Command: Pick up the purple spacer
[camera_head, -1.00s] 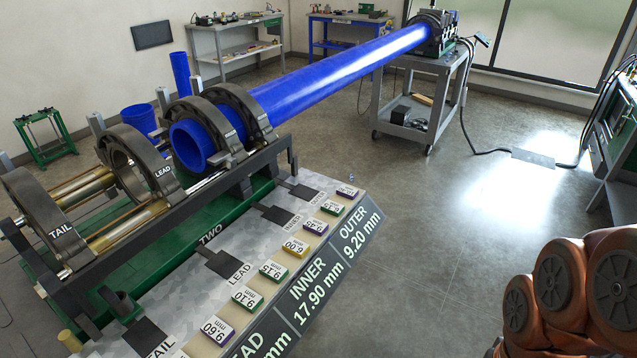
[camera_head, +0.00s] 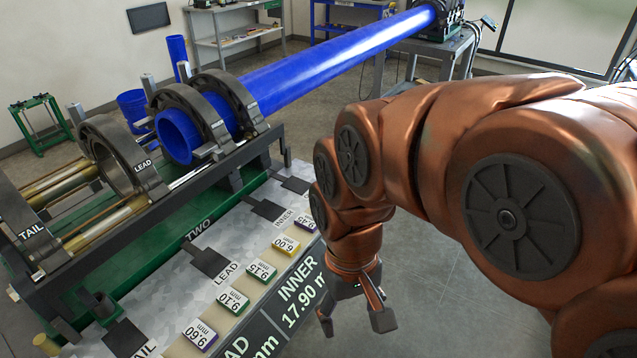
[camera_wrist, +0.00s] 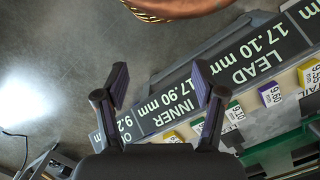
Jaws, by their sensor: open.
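Small labelled spacers lie in a row along the cart's front shelf. A purple-sided spacer marked 9.60 (camera_head: 200,335) lies near the front end of the row. A second purple-sided spacer marked 9.45 (camera_head: 305,223) lies at the far end, partly hidden by my arm. In the wrist view a purple-sided 9.60 spacer (camera_wrist: 271,95) shows at the right. My gripper (camera_head: 354,319) is open and empty, pointing down beyond the shelf's right edge, to the right of the row. Its spread fingers (camera_wrist: 160,86) in the wrist view have the sign panel between and beyond them.
Green-sided spacers 9.15 (camera_head: 261,271) and 9.10 (camera_head: 233,299) and a yellow-sided 6.00 spacer (camera_head: 286,245) share the row. The sloping dark sign panel (camera_head: 300,290) edges the shelf near my gripper. A blue pipe (camera_head: 330,68) and clamp rings (camera_head: 122,155) stand above. Open floor lies to the right.

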